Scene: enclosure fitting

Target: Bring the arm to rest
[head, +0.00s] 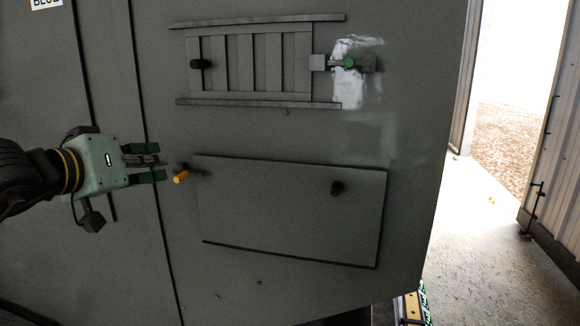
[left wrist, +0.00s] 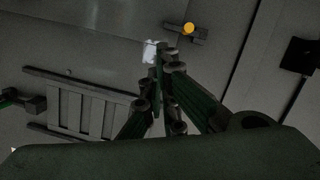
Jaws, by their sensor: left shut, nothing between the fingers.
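My left gripper (head: 160,162) comes in from the left in the head view, shut and empty, its fingers pointing right. It is just left of a small latch with a yellow-orange knob (head: 181,177) on the grey enclosure wall, with a visible gap. In the left wrist view my gripper's fingers (left wrist: 158,82) are close together with nothing held. The yellow knob (left wrist: 188,29) shows beyond them at the upper right. My right gripper is not in view.
A slatted vent panel (head: 262,62) between two rails has a green-knobbed latch (head: 349,63) at its right. A bright doorway with open floor (head: 485,225) lies at the right.

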